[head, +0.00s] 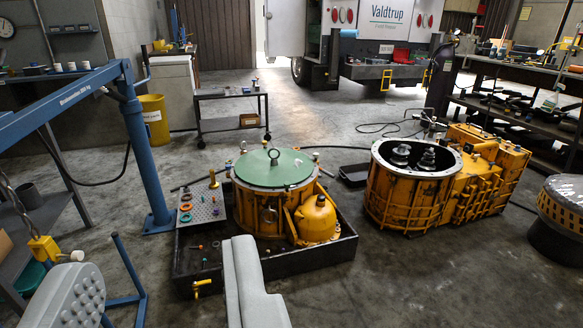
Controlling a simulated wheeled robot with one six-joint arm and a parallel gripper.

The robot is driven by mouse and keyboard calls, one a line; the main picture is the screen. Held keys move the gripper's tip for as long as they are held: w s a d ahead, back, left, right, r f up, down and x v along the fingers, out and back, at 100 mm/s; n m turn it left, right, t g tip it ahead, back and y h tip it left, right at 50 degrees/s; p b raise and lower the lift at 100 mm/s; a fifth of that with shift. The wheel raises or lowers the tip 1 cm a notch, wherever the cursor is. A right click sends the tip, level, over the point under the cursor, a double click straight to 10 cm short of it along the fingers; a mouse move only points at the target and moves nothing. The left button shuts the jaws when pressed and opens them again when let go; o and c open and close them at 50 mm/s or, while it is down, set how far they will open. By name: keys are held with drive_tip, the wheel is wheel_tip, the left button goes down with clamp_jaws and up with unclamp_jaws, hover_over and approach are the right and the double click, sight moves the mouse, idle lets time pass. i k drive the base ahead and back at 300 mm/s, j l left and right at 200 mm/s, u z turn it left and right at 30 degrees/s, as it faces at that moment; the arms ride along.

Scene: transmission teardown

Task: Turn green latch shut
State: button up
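A round green lid (273,168) with a dark lifting ring lies flat on top of a yellow drum-shaped housing (262,215) in the middle of the view. Small fittings sit around its rim. I cannot make out a separate green latch. My gripper (158,256) shows as two grey fingers at the bottom left. The left finger has a studded pad, and the right one stands in front of the near edge of the black tray. The fingers are wide apart with nothing held between them.
The housing stands in a black tray (318,256) beside a perforated plate (201,206) with coloured rings. A larger open yellow casing (400,200) stands to the right. A blue hoist (147,150) rises at left. Bare floor lies front right.

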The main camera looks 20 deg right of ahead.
sight(287, 185)
drive_tip(key=i+l+z, duration=0.15)
drive_tip(key=i+z, duration=0.3)
drive_tip(key=i, duration=0.15)
drive_tip(key=i+z, duration=0.5)
drive_tip(key=i+j+z, duration=0.3)
drive_tip(key=i+z, duration=0.15)
drive_tip(key=i, duration=0.2)
drive_tip(key=i+l, duration=0.15)
drive_tip(key=i, duration=0.35)
drive_tip(key=i+l, duration=0.1)
drive_tip(key=i, duration=0.35)
drive_tip(key=i+l, duration=0.15)
drive_tip(key=i, duration=0.35)
drive_tip(key=u, duration=3.1)
